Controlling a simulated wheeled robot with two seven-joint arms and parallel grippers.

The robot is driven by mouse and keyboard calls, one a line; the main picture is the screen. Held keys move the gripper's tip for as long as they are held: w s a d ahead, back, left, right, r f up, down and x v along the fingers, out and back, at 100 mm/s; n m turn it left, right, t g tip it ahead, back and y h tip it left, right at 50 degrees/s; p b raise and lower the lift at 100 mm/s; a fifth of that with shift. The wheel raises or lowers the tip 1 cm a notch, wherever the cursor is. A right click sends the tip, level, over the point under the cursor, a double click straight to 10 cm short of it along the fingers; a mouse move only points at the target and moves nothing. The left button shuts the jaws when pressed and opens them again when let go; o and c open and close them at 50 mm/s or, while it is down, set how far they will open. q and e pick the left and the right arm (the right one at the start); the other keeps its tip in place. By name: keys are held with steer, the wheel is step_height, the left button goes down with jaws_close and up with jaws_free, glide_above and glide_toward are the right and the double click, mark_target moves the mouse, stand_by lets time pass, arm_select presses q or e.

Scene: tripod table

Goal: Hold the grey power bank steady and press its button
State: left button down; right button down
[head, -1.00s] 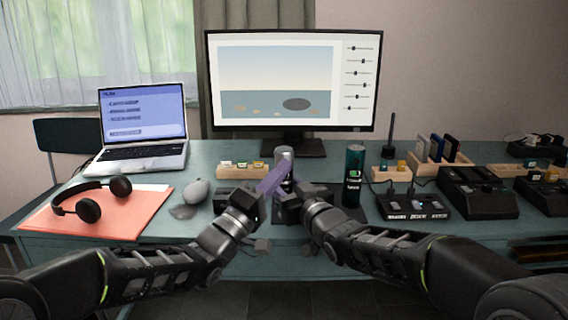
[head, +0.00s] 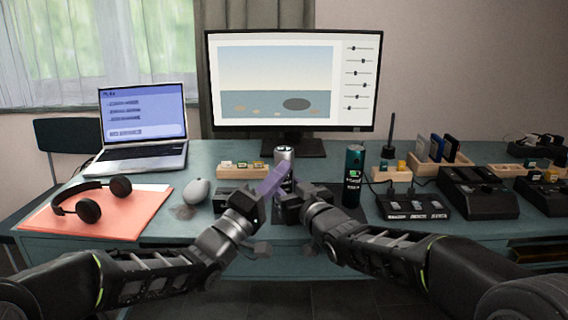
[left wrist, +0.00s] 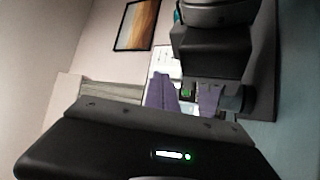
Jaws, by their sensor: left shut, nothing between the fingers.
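The grey power bank (head: 284,153), a silver upright cylinder, stands near the middle of the table in front of the monitor. Its lower part is hidden behind my grippers. My left gripper (head: 283,170) is shut and empty. Its purple fingers slant up to the right across the front of the power bank in the head view; I cannot tell if they touch it. My right gripper (head: 288,203) is low, in front of the power bank; its fingers are hidden there. Purple fingers show in the left wrist view, but the button does not show clearly.
A teal cylinder (head: 353,176) stands right of my right gripper. A black switch box (head: 417,206) is further right, the monitor (head: 291,80) behind. The mouse (head: 196,191), headphones (head: 89,202) and laptop (head: 142,130) are at the left. Wooden block holders stand behind.

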arm_select(q)
steer(key=shift+s, duration=0.2)
steer(key=shift+s, duration=2.5)
arm_select(e)
steer(key=c, duration=0.7)
jaws_free()
steer(key=shift+c, duration=0.2)
steer(key=v, duration=1.2)
